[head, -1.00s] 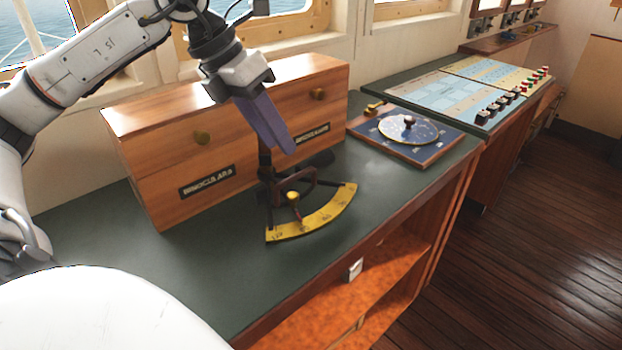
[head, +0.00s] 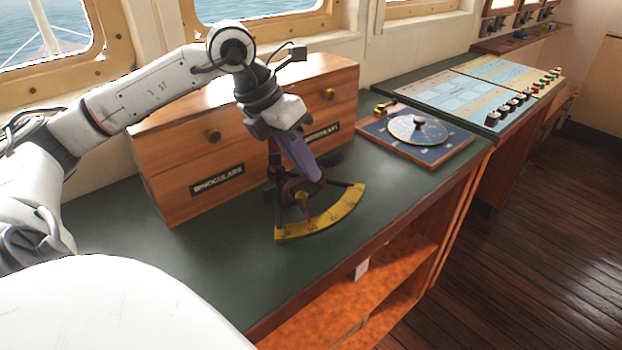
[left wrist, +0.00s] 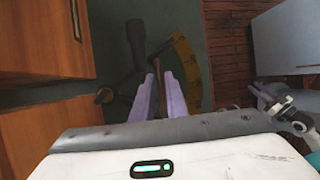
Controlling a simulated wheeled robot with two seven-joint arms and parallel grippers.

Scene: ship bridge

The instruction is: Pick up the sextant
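The sextant (head: 322,217) stands on the green counter top in front of the wooden binoculars case. It has a dark frame and a yellow curved scale. My left gripper (head: 314,172) points down at the sextant's upper frame, its purple fingers overlapping it. In the left wrist view, the two fingers (left wrist: 162,85) are parallel with a narrow gap, and a thin reddish-brown part of the sextant shows between or just beyond them. The yellow scale (left wrist: 187,70) lies right of the fingers. Contact with the fingers cannot be made out.
The wooden case (head: 190,165) stands close behind the sextant, near my left arm. A round dial on a blue board (head: 412,140) lies to the right. The counter's front edge (head: 380,240) is near, with open shelves below. Bare counter (head: 200,265) lies to the left.

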